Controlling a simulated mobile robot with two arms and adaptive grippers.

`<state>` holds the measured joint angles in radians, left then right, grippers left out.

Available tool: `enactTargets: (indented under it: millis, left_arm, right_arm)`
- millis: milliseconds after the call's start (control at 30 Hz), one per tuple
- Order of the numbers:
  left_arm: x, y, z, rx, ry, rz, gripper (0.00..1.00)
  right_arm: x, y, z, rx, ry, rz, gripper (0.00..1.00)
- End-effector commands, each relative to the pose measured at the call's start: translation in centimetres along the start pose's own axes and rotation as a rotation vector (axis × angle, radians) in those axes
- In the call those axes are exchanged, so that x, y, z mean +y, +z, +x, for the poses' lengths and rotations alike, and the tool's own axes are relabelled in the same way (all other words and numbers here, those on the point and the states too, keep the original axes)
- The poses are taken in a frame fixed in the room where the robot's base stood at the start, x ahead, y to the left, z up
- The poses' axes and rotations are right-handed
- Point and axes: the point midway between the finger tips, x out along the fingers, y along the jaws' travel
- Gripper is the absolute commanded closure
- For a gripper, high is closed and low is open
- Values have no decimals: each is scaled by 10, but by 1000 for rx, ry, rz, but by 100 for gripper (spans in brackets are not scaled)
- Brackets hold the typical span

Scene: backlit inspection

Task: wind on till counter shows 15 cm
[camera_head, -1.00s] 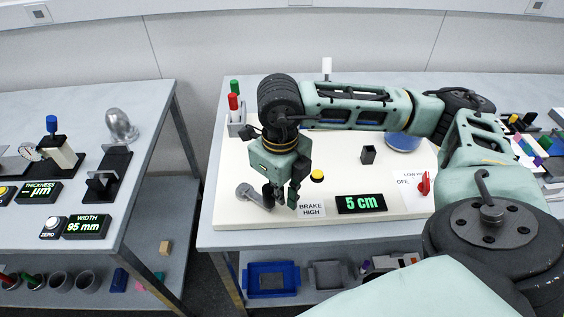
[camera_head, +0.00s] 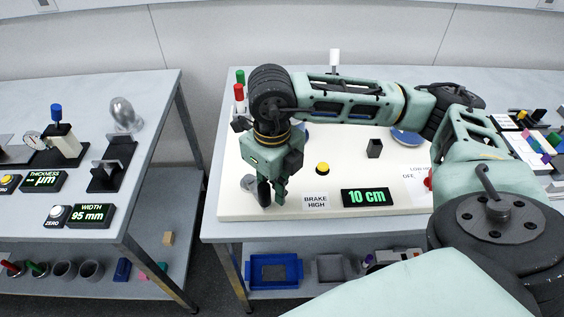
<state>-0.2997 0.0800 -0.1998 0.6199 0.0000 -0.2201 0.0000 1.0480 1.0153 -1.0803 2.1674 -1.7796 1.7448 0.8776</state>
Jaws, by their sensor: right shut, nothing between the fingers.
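The counter (camera_head: 366,197) on the white board reads 10 cm in green digits. My right gripper (camera_head: 272,197) points down at the front left of the board, shut with nothing held. A grey metal part (camera_head: 248,183), which looks like the crank, shows just left of the gripper and is mostly hidden behind it; I cannot tell whether they touch. A yellow button (camera_head: 322,168) sits to the right of the gripper, above the label reading BRAKE HIGH (camera_head: 315,200). A blue disc (camera_head: 408,137), perhaps a reel, is partly hidden behind my right arm. My left gripper is out of view.
A red switch (camera_head: 429,180) by the OFF label is partly covered by my right arm. A gap separates the left table (camera_head: 150,150).

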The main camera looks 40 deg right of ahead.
Motion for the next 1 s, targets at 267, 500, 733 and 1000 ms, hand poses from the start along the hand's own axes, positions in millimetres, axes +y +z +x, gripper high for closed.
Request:
enactTargets:
  millis: [267, 500, 733, 1000]
  left_arm:
    - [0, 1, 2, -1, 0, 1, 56]
    - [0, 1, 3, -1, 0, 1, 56]
    - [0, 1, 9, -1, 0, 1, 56]
    - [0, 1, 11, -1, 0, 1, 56]
  right_arm:
    - [12, 0, 2, 13, 3, -7, 100]
    - [14, 0, 3, 18, 3, -11, 100]
    - [31, 12, 5, 18, 4, -14, 100]
    - [41, 18, 4, 19, 4, -13, 100]
